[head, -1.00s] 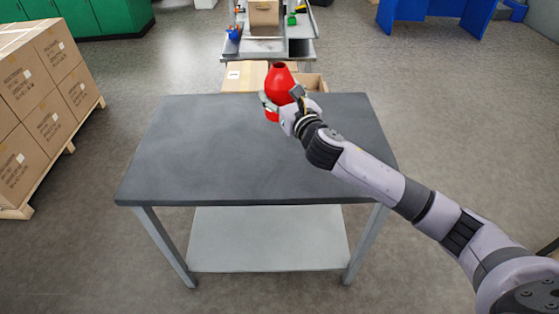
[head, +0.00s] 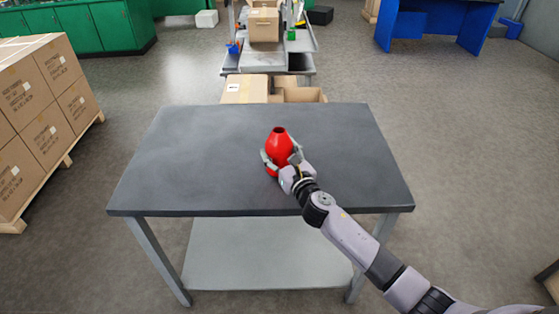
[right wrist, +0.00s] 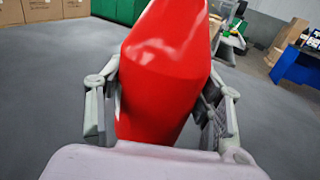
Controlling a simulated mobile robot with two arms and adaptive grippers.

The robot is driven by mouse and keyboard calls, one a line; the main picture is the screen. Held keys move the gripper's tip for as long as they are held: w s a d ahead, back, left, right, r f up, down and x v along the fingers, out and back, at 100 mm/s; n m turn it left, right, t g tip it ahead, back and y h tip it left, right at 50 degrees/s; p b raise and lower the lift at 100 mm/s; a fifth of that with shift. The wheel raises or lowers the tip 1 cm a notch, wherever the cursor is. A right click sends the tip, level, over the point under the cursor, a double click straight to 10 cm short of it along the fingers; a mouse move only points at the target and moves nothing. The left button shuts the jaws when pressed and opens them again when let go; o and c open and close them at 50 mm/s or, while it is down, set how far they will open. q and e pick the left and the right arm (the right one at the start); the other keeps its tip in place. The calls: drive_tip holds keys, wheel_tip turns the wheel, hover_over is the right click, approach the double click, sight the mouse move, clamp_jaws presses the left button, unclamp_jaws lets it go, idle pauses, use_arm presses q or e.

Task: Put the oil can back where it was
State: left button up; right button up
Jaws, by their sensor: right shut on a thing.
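The red oil can (head: 278,147) is over the middle of the dark grey table (head: 190,165) in the head view. My right gripper (head: 280,165) is shut around its lower body. The can is nearly upright there. In the right wrist view the can (right wrist: 165,75) fills the middle, with a finger of my right gripper (right wrist: 160,110) on each side of it. I cannot tell whether the can's base touches the tabletop. My left gripper is not in view.
The tabletop around the can is bare. Cardboard boxes (head: 246,89) stand just beyond the table's far edge. Behind them is a grey cart (head: 265,58) with a box on it. Stacked cartons (head: 40,120) on a pallet stand at the left.

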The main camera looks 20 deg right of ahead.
wheel_tip(320, 180, down, 2)
drive_tip(key=shift+f, duration=0.1)
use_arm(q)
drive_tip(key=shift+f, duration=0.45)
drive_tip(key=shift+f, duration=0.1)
use_arm(e)
drive_tip(key=o, duration=1.3)
drive_tip(key=shift+o, duration=0.2)
drive_tip(key=shift+r, duration=0.2)
drive_tip(key=s, duration=0.4)
drive_tip(key=s+d, duration=0.1)
drive_tip(key=s, duration=0.7)
drive_tip(key=shift+d, duration=0.2)
